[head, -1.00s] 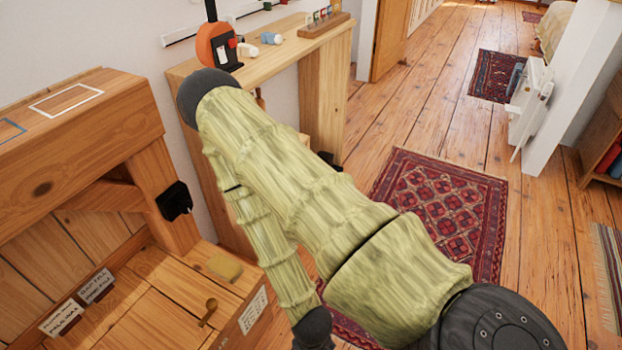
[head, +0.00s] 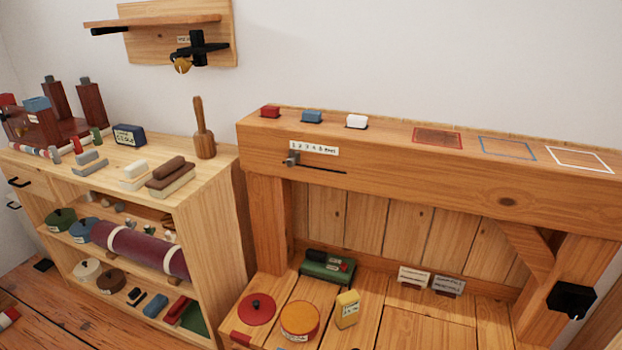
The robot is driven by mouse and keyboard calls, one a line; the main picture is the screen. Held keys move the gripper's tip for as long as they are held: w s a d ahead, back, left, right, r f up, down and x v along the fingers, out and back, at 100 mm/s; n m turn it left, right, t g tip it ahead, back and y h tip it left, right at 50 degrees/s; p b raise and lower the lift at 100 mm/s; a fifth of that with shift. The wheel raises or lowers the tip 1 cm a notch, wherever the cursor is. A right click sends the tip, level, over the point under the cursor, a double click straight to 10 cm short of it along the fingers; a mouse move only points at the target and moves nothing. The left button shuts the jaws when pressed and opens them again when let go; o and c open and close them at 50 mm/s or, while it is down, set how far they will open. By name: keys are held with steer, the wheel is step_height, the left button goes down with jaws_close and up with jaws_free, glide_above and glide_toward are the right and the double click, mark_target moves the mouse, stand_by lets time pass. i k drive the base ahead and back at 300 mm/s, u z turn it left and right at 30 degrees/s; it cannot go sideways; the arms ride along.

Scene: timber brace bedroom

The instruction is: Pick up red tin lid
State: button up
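A flat round red tin lid (head: 257,308) with a small dark knob lies on the low wooden bench top (head: 372,325), near its left front. The lid and the tin appear to be separate. My gripper is not in view in the head view.
Right of the tin stands a yellow block (head: 347,309); behind is a dark green box (head: 327,266). Two small label cards (head: 447,285) stand farther right. A thick timber beam (head: 400,165) overhangs the bench. A crowded shelf unit (head: 222,230) stands left.

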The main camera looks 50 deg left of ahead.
mark_target(255, 309)
steer(key=z, duration=0.4)
steer(key=k, duration=0.9)
steer(key=u, duration=0.5)
steer(key=i, duration=0.75)
steer(key=u, duration=1.1)
steer(key=i, duration=0.2)
steer(key=u, duration=0.25)
